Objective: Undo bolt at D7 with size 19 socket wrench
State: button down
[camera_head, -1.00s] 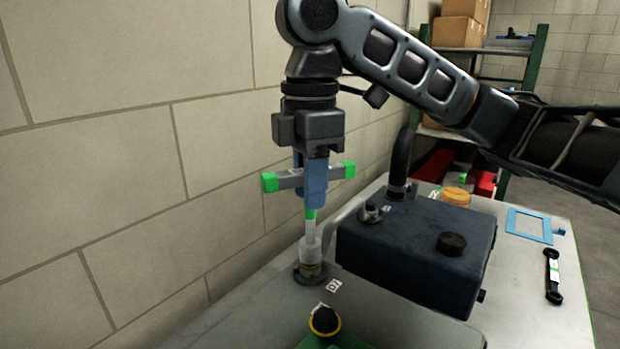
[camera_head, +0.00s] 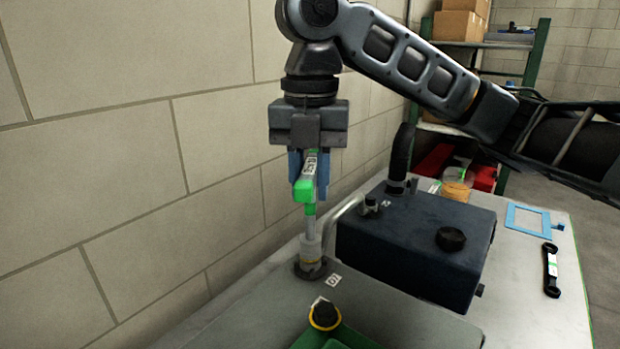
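My gripper (camera_head: 309,172) points straight down near the wall, its blue fingers closed on the T-handle of the socket wrench (camera_head: 311,225). The handle has green ends and a white label, whose size I cannot read; one end faces the camera. The shaft hangs upright, with a green band and a pale socket at the bottom. The socket stands over the dark round bolt seat (camera_head: 311,268) on the grey surface. The bolt itself is hidden under the socket. A small white tag (camera_head: 333,281), too blurred to read surely, lies just right of the seat.
A dark box-shaped tank (camera_head: 415,245) with a black cap stands close on the right. A black and yellow part (camera_head: 325,314) sits in front by a green tray. A blue frame (camera_head: 528,221) and a black wrench (camera_head: 551,270) lie at right. The wall is close on the left.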

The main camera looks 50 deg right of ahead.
jog(key=n, duration=1.1)
jog(key=shift+b, duration=0.3)
jog(key=n, duration=0.8)
jog(key=shift+r+n+b, duration=0.1)
jog(key=shift+n+b, duration=0.3)
jog(key=shift+f+n+b, duration=0.3)
jog(key=shift+f+b, duration=0.1)
jog(key=shift+b, duration=1.2)
jog(key=shift+r+n+b, duration=0.35)
jog(key=shift+n+b, duration=0.15)
jog(key=shift+b, duration=0.1)
jog(key=shift+r, duration=0.1)
